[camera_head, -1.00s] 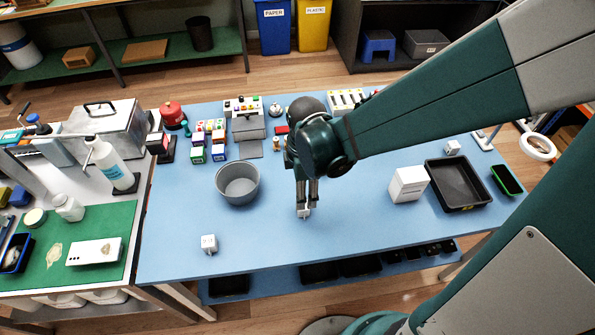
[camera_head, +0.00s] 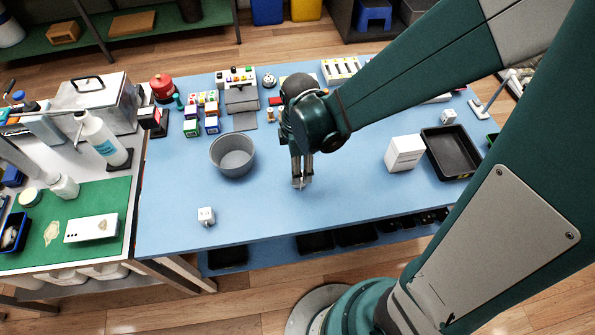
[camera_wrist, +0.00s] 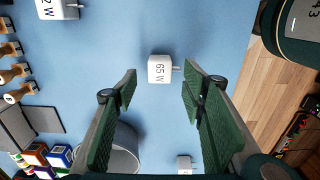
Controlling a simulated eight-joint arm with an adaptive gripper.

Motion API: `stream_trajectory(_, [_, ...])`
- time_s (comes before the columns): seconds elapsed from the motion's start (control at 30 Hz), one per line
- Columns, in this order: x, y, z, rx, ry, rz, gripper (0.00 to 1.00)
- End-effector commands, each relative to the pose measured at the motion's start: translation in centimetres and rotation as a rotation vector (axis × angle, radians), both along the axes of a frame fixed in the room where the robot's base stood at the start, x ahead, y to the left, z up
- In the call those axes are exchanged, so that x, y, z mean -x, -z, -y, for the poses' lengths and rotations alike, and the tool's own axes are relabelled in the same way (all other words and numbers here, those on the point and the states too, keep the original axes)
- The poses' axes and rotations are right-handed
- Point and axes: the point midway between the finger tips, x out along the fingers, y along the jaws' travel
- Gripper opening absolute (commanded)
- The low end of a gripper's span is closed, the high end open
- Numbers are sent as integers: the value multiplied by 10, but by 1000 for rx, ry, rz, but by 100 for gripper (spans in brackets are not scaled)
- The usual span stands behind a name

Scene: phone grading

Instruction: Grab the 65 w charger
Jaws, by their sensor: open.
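The 65 W charger (camera_wrist: 160,69) is a small white cube with its label facing up and prongs pointing right in the wrist view. It lies on the blue table ahead of my open gripper (camera_wrist: 161,80), roughly centred between the two green-padded fingers. The fingers do not visibly touch it. In the head view my gripper (camera_head: 301,185) points down over the middle of the table and largely hides this charger. Another white charger (camera_wrist: 57,9), its label ending in "2 W", is cut off at the wrist view's top left. A further white charger (camera_head: 206,215) sits at the table's front left.
A grey bowl (camera_head: 232,155) stands left of my gripper. The front-middle table is clear.

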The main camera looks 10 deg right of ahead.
Motion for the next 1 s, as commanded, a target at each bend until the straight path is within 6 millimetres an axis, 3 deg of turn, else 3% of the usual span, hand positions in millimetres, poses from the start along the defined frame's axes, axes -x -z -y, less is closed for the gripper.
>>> stream_trajectory(0.37, [0, 5, 0, 0, 0, 0, 41])
stream_trajectory(0.8, [-1, 43, -2, 0, 0, 0, 41])
stream_trajectory(1.0, [0, 51, -2, 0, 0, 0, 41])
